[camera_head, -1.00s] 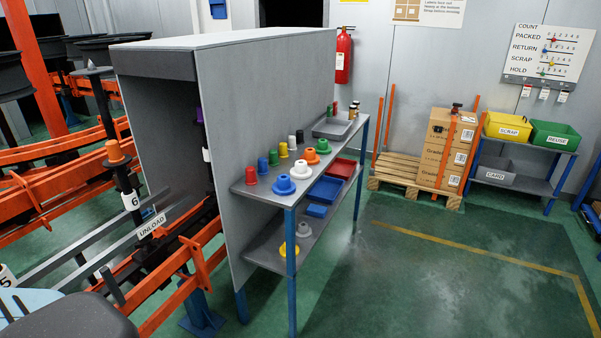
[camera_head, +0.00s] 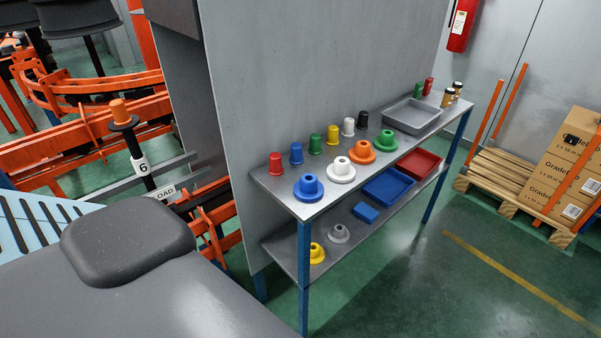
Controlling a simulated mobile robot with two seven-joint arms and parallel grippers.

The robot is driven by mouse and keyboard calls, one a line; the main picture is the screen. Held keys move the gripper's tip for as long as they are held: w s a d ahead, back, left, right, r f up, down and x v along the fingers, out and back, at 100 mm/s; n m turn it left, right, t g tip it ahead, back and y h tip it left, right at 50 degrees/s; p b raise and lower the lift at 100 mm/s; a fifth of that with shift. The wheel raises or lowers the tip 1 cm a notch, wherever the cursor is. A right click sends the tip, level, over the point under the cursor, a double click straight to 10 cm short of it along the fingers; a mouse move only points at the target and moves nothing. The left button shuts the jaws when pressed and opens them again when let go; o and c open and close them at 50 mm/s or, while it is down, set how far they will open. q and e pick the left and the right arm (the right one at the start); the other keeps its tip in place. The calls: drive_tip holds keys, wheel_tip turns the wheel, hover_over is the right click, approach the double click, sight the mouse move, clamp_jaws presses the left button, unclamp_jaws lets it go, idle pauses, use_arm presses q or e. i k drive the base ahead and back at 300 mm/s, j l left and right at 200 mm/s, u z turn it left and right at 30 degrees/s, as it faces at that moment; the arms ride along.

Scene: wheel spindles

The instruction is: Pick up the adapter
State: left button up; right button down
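Flanged, hub-shaped pieces that look like adapters stand on the upper shelf: blue (camera_head: 309,189), white (camera_head: 341,171), orange (camera_head: 362,153) and green (camera_head: 386,141). Behind them is a row of narrow caps, including red (camera_head: 276,164), blue (camera_head: 296,154), yellow (camera_head: 333,135) and black (camera_head: 363,120). On the lower shelf are a yellow flanged piece (camera_head: 317,254) and a grey one (camera_head: 339,234). I cannot tell which piece is the named adapter. Neither of my grippers shows.
The shelf unit (camera_head: 275,184) has blue legs and stands against a grey partition (camera_head: 290,70). A grey tray (camera_head: 412,116) is on top, blue (camera_head: 389,187) and red (camera_head: 418,164) trays below. Orange rails and spindle 6 (camera_head: 135,150) are left. A pallet (camera_head: 500,180) is right; floor between is clear.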

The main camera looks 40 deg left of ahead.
sight(308, 189)
drive_tip(key=i+l+u, duration=0.35)
drive_tip(key=i+u, duration=0.15)
drive_tip(key=i+l+u, duration=0.5)
